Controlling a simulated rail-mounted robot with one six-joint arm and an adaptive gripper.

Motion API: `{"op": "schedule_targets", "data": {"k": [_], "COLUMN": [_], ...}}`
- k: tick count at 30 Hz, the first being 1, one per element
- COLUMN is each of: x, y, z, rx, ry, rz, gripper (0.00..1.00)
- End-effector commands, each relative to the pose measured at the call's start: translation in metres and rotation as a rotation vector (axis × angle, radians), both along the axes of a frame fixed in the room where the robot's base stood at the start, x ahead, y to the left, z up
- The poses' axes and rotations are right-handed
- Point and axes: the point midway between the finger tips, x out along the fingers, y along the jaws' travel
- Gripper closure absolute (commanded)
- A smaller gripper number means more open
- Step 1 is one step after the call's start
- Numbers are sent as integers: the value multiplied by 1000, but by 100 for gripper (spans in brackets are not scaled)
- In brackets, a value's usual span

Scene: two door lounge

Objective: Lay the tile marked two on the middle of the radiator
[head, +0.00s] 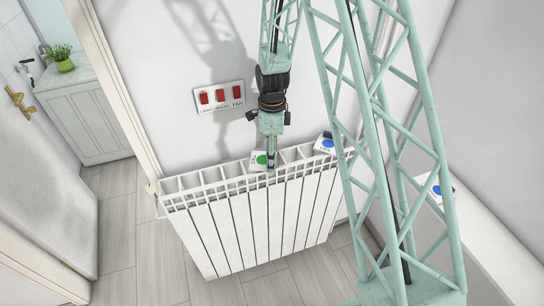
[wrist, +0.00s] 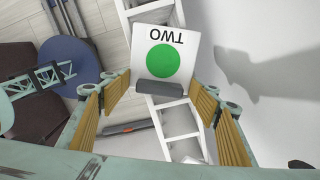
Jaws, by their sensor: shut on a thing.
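The tile marked two (wrist: 172,55) is white with a green dot, and its lettering is upside down in the wrist view. In the head view the tile (head: 258,160) is at about the middle of the radiator's length, at the top bars. My gripper (head: 271,168) points down there and is shut on the tile; its fingers (wrist: 160,95) flank it in the wrist view. The radiator (head: 245,225) is white and ribbed, with an open barred top. Whether the tile touches the bars is hard to tell.
A blue-dotted tile (head: 325,146) lies at the radiator's right part. Another blue-dotted tile (head: 436,190) is on the white ledge (head: 475,230) at right. A panel with red switches (head: 219,97) is on the wall above. Bare bars lie left of my gripper.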

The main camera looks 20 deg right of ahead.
Motion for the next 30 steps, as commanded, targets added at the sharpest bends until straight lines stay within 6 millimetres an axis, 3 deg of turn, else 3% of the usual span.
{"op": "schedule_targets", "data": {"k": [11,12,16,30], "x": [0,0,0,0], "y": [0,0,0,0], "z": [-4,-3,-3,-1], "rx": [0,0,0,0], "ry": [0,0,0,0], "rz": [0,0,0,0], "gripper": [54,40,30,30]}}
